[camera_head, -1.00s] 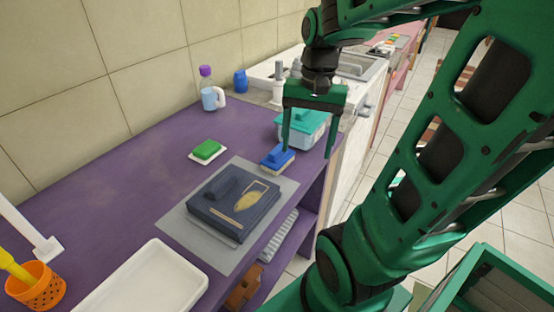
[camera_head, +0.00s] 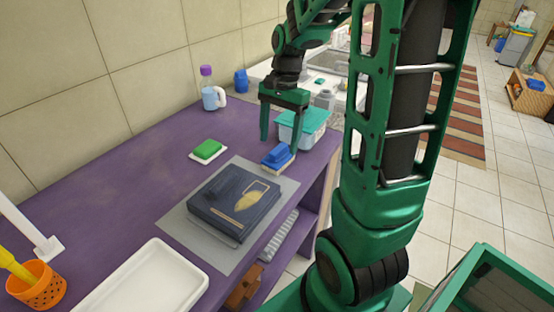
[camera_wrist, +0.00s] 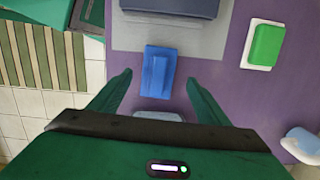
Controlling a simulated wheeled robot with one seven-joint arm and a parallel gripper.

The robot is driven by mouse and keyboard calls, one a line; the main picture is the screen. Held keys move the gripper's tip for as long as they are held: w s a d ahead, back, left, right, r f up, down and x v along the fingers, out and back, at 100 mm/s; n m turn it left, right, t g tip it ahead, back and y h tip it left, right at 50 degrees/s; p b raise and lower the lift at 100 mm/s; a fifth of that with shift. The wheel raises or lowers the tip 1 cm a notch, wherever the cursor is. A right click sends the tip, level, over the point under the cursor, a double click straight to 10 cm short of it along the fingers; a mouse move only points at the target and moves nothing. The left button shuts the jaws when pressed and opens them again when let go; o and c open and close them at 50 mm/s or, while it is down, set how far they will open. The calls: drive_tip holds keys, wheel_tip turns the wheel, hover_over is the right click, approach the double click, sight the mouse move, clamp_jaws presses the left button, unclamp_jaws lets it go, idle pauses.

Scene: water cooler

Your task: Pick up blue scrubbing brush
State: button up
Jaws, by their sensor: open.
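The blue scrubbing brush (camera_head: 277,156) has a blue top and a pale base. It lies on the purple counter (camera_head: 120,180) beside the dark book, close to the grey mat's corner. My gripper (camera_head: 281,147) is open and empty above the counter around the brush. In the wrist view the brush (camera_wrist: 158,72) lies ahead of and between the two open fingertips, with a clear gap on each side. I cannot tell the exact height of the fingertips above it.
A green sponge (camera_head: 207,150) lies left of the brush. A teal-lidded container (camera_head: 304,124) stands close behind it. The dark book (camera_head: 234,203) lies on the grey mat (camera_head: 192,237) in front.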

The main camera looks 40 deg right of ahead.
sight(278, 147)
drive_tip(key=shift+s+a+f, duration=0.1)
drive_tip(key=shift+a+f, duration=0.05)
drive_tip(key=shift+f, duration=1.15)
drive_tip(key=shift+a+f, duration=0.1)
drive_tip(key=shift+f, duration=1.15)
drive_tip(key=c, duration=1.1)
